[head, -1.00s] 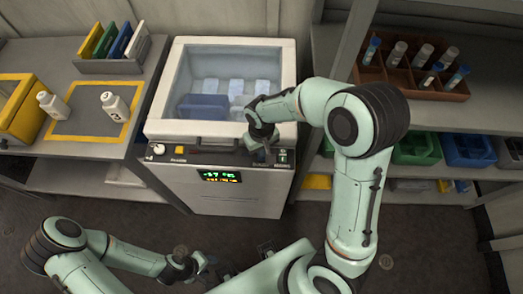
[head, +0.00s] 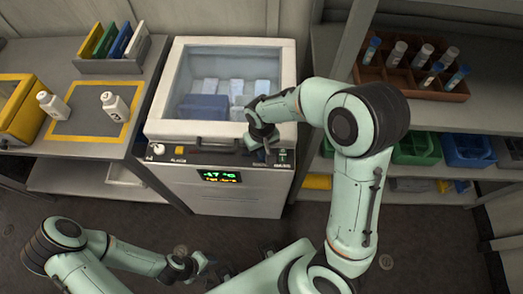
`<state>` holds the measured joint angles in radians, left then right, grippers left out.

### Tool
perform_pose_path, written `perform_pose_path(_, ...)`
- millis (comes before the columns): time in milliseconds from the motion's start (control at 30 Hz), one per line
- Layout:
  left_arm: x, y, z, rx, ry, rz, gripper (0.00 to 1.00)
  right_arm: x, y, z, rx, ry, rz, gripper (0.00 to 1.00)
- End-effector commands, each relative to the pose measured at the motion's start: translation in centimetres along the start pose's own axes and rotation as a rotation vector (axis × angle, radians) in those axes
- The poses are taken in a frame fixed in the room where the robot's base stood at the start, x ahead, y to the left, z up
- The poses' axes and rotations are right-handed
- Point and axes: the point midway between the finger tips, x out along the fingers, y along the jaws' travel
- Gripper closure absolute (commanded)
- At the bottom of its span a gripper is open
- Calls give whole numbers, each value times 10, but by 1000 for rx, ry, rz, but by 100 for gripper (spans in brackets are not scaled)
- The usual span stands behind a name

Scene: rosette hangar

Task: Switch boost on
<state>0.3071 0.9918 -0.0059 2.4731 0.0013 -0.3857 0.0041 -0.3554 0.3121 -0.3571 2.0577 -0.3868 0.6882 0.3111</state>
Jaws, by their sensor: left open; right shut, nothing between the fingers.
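The chest freezer (head: 232,196) stands at centre with a dark control panel (head: 216,152) along its front top edge. The panel has a white knob (head: 158,149) and a yellow button (head: 180,150) at left. A small switch area with a green mark (head: 283,154) is at its right end. A display (head: 219,176) below reads about -17 °C in green, with a yellow line under it. My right gripper (head: 268,150) is shut and empty at the panel's right part, just left of the green mark; contact is unclear. My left gripper (head: 205,270) is open and low, in front of the freezer.
The freezer's transparent top shows a blue box (head: 204,107) and pale packs inside. A bench at left carries white bottles (head: 115,106), a yellow bin (head: 22,108) and a folder rack (head: 108,66). Shelves at right hold a vial rack (head: 412,78) and coloured bins (head: 467,150).

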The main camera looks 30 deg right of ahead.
Motion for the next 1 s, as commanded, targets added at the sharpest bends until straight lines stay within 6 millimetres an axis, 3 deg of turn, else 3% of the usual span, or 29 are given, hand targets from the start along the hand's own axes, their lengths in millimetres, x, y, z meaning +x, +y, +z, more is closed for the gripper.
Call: perform_pose_path(1000,8,-4,3,-2,-5,-2,57,10,0,0,0,0,0,100)
